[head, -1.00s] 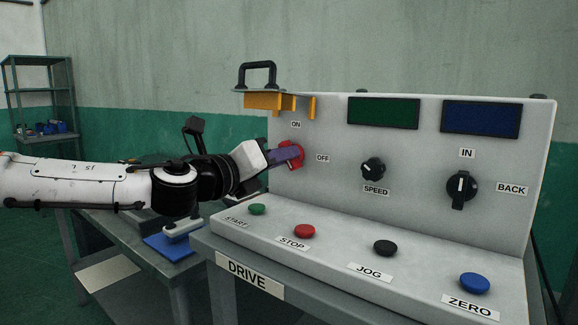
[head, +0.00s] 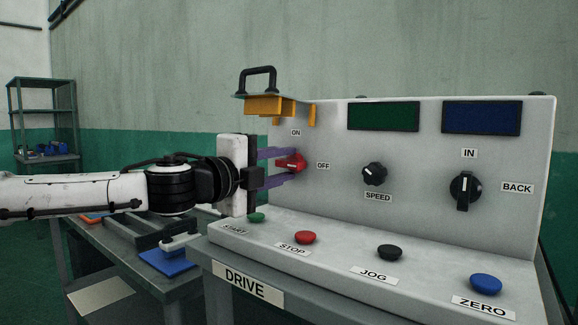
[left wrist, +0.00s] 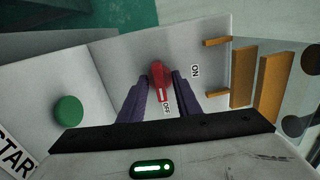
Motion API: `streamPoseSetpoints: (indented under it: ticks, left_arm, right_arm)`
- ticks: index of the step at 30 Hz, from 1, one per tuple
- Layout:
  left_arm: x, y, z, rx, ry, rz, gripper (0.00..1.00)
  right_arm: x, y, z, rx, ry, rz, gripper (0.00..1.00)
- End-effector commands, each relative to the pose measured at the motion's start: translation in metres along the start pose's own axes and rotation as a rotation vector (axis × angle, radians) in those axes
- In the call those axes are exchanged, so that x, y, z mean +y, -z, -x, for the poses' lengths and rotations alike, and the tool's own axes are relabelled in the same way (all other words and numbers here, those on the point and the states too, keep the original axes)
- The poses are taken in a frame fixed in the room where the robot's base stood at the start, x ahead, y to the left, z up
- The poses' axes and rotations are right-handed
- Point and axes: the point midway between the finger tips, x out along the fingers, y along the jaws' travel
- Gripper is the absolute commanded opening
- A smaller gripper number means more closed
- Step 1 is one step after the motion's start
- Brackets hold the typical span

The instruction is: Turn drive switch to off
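The red drive switch (head: 291,162) is on the upright panel at the left, between the ON label (head: 296,133) and the OFF label (head: 323,166). In the left wrist view the red switch (left wrist: 160,74) has its white mark toward the OFF label (left wrist: 167,109). My left gripper (head: 291,166) is open, with one purple finger above the switch and one below. It also shows in the left wrist view (left wrist: 162,80), a finger on each side of the switch. I cannot tell whether a fingertip touches it. My right gripper is not in view.
A yellow guard (head: 272,105) with a black handle (head: 258,77) sits just above the switch. The sloped desk has green (head: 257,217), red (head: 305,237), black (head: 389,252) and blue (head: 486,284) buttons. Speed (head: 374,173) and IN/BACK (head: 465,188) knobs are at the right.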

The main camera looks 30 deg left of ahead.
Motion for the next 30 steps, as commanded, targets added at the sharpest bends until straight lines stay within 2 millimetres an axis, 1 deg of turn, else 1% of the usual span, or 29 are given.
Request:
streamPoseSetpoints:
  ticks: [2, 8, 12, 17, 19, 24, 30]
  left_arm:
    - [-0.001, -0.001, 0.002, 0.0, 0.0, 0.0, 0.3]
    - [-0.004, -0.001, 0.021, 0.0, 0.002, 0.001, 0.3]
    - [-0.006, -0.003, 0.034, -0.004, 0.002, 0.003, 0.3]
    - [-0.006, 0.0, 0.047, 0.001, 0.003, 0.004, 0.3]
    - [-0.001, -0.001, 0.053, -0.003, 0.006, 0.011, 0.3]
    - [-0.001, -0.001, 0.067, -0.003, 0.004, 0.008, 0.3]
    - [0.001, 0.001, 0.07, 0.001, 0.0, -0.002, 0.3]
  right_arm:
    - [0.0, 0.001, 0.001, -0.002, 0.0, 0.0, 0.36]
    - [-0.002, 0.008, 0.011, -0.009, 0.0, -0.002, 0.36]
    - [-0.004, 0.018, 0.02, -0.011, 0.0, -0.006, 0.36]
    - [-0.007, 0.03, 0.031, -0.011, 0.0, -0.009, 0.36]
    - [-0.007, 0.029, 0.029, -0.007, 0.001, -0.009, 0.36]
    - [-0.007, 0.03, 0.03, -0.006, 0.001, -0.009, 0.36]
    - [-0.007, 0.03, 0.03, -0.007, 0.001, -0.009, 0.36]
